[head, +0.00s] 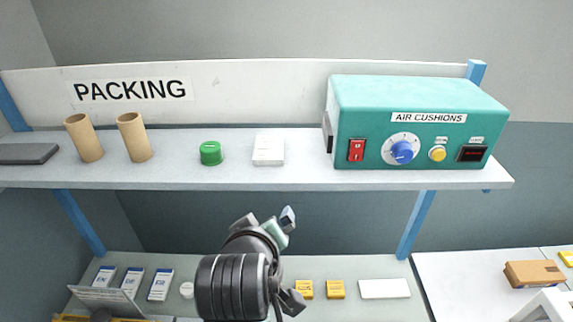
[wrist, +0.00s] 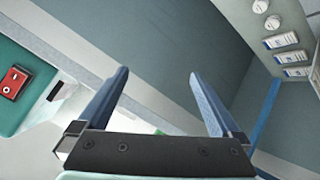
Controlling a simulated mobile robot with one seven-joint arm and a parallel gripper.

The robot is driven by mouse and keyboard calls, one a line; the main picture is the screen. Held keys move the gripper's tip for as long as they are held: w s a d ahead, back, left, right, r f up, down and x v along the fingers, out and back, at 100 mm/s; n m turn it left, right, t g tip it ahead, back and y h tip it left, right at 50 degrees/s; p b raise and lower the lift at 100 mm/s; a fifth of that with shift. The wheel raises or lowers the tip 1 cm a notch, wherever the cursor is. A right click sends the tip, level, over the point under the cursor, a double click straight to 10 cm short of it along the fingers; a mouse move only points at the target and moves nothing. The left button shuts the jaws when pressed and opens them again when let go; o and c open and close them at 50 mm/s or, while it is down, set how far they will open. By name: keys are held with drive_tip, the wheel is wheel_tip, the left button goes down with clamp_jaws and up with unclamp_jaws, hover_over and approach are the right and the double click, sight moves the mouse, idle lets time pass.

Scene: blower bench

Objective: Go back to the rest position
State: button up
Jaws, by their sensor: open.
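My gripper (head: 287,220) is in the lower middle of the head view, in front of the shelf and above the lower bench as seen there. Its body hides most of the fingers in that view. In the wrist view my gripper (wrist: 158,78) shows two blue fingers spread wide apart with nothing between them. The teal air cushions box (head: 420,95) stands on the right of the shelf, with a red switch (head: 356,150), a blue dial (head: 401,151), a yellow button and a dark display. The red switch (wrist: 14,82) also shows at the left of the wrist view.
The shelf (head: 300,178) also holds two cardboard tubes (head: 135,138), a green round object (head: 210,153), a white stack (head: 268,150) and a dark flat object (head: 27,153). Below, the bench (head: 230,262) holds several small packets. A brown box (head: 534,273) sits at right.

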drive_tip(key=d+r+m+t+b, duration=0.1)
drive_tip(key=d+r+m+t, duration=0.2)
drive_tip(key=r, duration=0.6)
drive_tip(key=d+r+m+t, duration=0.1)
drive_tip(key=r+m+t, duration=0.3)
drive_tip(key=r, duration=0.6)
drive_tip(key=s+r+t+b, duration=0.8)
drive_tip(key=s+r, duration=0.5)
drive_tip(key=r, duration=0.2)
drive_tip(key=shift+a+n+t+y, duration=0.2)
drive_tip(key=shift+n+t+y, duration=0.1)
drive_tip(key=shift+t, duration=0.6)
drive_tip(key=shift+w+f, duration=0.1)
